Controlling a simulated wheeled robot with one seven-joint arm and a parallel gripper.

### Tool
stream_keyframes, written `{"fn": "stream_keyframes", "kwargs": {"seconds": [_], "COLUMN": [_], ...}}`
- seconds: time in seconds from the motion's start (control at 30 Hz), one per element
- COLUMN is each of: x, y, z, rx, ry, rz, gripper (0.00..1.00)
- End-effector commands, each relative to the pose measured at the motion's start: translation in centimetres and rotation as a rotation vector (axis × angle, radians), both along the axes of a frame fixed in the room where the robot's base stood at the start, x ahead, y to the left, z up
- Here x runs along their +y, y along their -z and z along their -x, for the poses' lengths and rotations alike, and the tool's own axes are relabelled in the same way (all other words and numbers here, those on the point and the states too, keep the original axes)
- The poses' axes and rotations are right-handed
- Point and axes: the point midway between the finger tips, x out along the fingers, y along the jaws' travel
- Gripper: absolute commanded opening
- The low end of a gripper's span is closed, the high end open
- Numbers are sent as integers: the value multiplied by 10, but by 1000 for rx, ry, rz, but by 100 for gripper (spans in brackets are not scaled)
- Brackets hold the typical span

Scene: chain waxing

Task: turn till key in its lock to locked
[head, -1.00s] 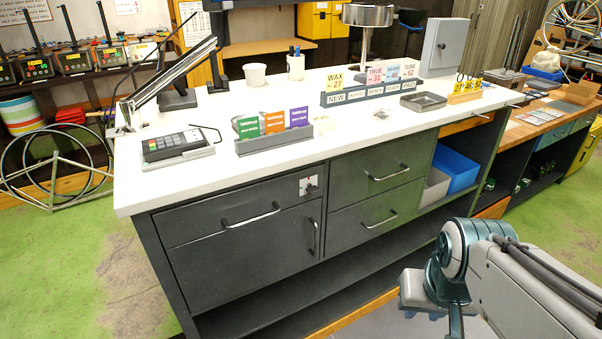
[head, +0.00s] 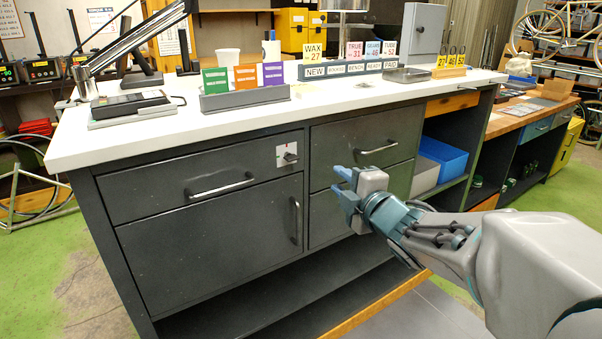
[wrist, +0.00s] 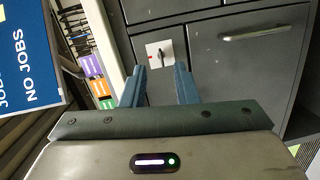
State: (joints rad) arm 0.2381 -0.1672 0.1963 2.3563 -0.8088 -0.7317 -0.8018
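The till key (head: 290,157) is a dark knob on a small white lock plate (head: 281,152) at the top right of the grey drawer front (head: 200,180). It also shows in the wrist view (wrist: 159,56), on its white plate, beyond my fingertips and a little left of centre between them. The plate has small coloured marks, too small to read. My gripper (head: 342,181) has blue fingers spread apart, with nothing between them. It is in front of the drawers, to the right of and slightly below the lock, apart from it. The fingers also show in the wrist view (wrist: 160,78).
A drawer handle (head: 220,186) juts out left of the lock, and another handle (head: 378,147) juts out to the right. A vertical door handle (head: 296,221) is below. The white counter (head: 240,122) overhangs above, holding a card holder (head: 245,98) and sign rack.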

Motion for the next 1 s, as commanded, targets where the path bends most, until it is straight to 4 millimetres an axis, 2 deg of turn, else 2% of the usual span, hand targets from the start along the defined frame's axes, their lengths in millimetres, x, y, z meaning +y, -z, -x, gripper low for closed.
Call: {"fn": "stream_keyframes", "kwargs": {"seconds": [0.03,0.23,0.37,0.8,1.0], "x": [6,23,30,78,93], "y": [9,8,7,8,7], "z": [0,3,-7,-78,-100], "rx": [-34,-116,-122,-119,-119], "ry": [-42,-137,-143,-142,-141], "rz": [19,59,61,56,58], "gripper": [27,27,27,27,27]}}
